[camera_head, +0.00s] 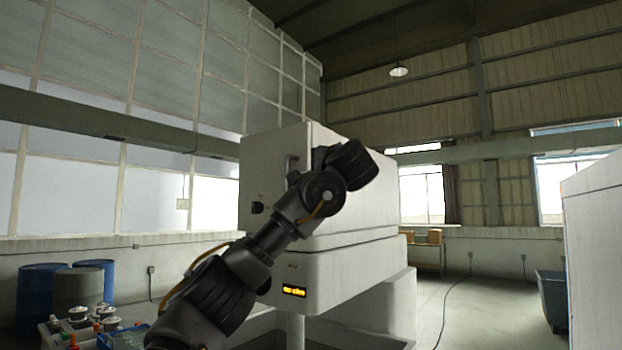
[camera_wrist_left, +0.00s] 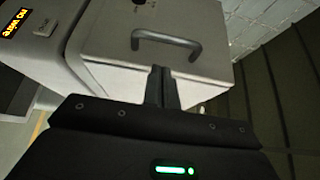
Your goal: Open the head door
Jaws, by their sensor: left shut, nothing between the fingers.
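The head door (camera_head: 265,190) is the white front panel of the machine's upper box, and it looks shut. Its grey bar handle (camera_head: 292,163) sits near the panel's right edge, partly behind my left arm. In the left wrist view the door (camera_wrist_left: 110,55) fills the upper middle, with the whole handle (camera_wrist_left: 165,39) showing. My left gripper (camera_wrist_left: 161,70) is shut and empty; its fingertips appear just below the handle in that picture, and no grip on it shows. In the head view the left fingers are hidden behind my wrist. My right gripper is not in view.
The machine's lower housing (camera_head: 335,275) carries an amber display (camera_head: 294,292). A black knob or socket (camera_head: 257,208) is on the door. Blue drums (camera_head: 42,290) and a cart of small parts stand at lower left.

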